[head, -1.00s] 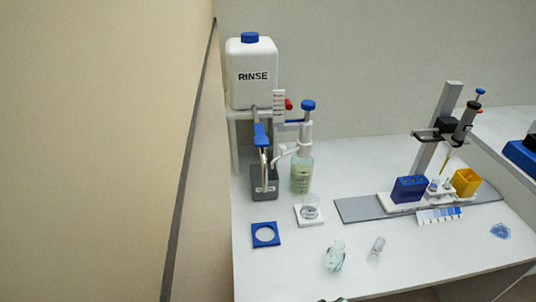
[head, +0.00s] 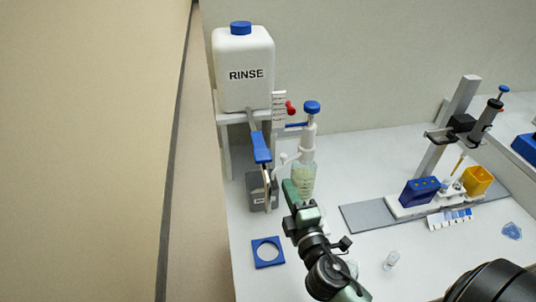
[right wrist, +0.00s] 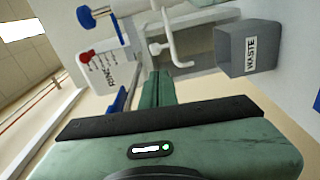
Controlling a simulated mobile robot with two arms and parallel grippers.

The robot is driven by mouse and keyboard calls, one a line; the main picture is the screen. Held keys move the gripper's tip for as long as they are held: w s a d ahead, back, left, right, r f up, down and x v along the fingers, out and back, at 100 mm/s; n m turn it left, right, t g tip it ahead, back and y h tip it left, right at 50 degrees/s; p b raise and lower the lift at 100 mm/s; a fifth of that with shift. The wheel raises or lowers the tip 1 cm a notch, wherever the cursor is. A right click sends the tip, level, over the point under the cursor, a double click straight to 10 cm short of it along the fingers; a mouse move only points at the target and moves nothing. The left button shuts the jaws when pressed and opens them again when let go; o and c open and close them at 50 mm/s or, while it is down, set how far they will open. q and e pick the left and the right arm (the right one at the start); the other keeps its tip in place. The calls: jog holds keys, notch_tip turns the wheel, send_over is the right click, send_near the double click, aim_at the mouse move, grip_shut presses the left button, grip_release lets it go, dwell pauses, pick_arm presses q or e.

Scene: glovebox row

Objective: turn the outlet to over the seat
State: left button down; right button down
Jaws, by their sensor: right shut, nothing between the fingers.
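The dispenser (head: 309,135) with a blue top knob sits on a bottle of pale green liquid (head: 304,180). Its white outlet spout (head: 283,159) points left, towards the grey waste box (head: 254,190). The hooked spout also shows in the right wrist view (right wrist: 180,50), beside the waste box (right wrist: 245,48). My right gripper (head: 290,190) is shut and empty, in front of the bottle's lower left side; whether it touches anything I cannot tell. The white seat with a glass cup is mostly hidden behind my right gripper. My left gripper is not in view.
The white RINSE tank (head: 243,75) stands on a shelf, with a blue tap lever (head: 261,147) below it. A blue square frame (head: 261,262) lies in front.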

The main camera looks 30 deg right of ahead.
aim_at(287, 162)
jog(key=w+d+p, duration=0.1)
jog(key=w+p, duration=0.2)
jog(key=w, duration=0.6)
jog(key=shift+w+d+r, duration=0.2)
jog(key=shift+d+r, duration=0.05)
jog(key=shift+r, duration=0.1)
jog(key=shift+s+n+y, duration=0.1)
jog(key=shift+n+y, duration=0.2)
jog(key=shift+n, duration=0.1)
